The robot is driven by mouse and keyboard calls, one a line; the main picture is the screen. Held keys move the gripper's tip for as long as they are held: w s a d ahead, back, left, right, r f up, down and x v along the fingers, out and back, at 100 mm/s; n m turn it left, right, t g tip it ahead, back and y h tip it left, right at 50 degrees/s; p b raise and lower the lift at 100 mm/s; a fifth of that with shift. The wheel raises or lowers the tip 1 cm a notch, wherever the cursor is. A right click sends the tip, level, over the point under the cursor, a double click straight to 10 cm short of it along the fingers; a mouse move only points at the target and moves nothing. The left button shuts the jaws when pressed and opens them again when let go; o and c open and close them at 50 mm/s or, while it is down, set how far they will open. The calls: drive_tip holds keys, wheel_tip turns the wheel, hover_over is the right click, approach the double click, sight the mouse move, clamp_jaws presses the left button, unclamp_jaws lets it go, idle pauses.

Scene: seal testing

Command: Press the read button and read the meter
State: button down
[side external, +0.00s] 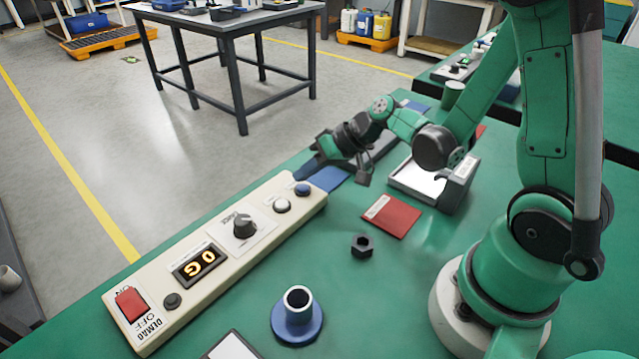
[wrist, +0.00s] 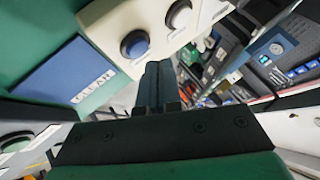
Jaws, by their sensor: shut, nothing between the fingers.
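The cream control panel (side external: 215,250) lies along the left of the green bench. It carries a red switch (side external: 131,304), a small black button (side external: 172,301), a lit meter display (side external: 199,264) that appears to read "0G", a dark knob (side external: 243,226), a white button (side external: 282,206) and a blue button (side external: 302,189). No read label is legible. My gripper (side external: 308,172) is shut and empty near the panel's far end, close to the blue button. In the wrist view, my closed fingers (wrist: 158,72) appear beside the blue button (wrist: 134,44), with the white button (wrist: 179,14) beyond; contact cannot be told.
A blue mat marked "CLEAN" (wrist: 80,73) lies by the panel's end. A red mat (side external: 391,216), black nut (side external: 362,246), blue flanged part (side external: 297,317) and grey-white device (side external: 455,184) stand on the bench. Bench space between panel and nut is clear.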

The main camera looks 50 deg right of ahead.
sight(307, 189)
idle(0.8)
drive_tip(key=shift+r, duration=2.5)
drive_tip(key=s+a+r+n+h, duration=0.1)
drive_tip(key=s+r+h, duration=0.3)
drive_tip(key=s, duration=0.3)
drive_tip(key=shift+a+n+h, duration=0.3)
drive_tip(key=shift+n+h, duration=0.1)
drive_tip(key=shift+h, duration=0.3)
drive_tip(key=shift+r, duration=0.1)
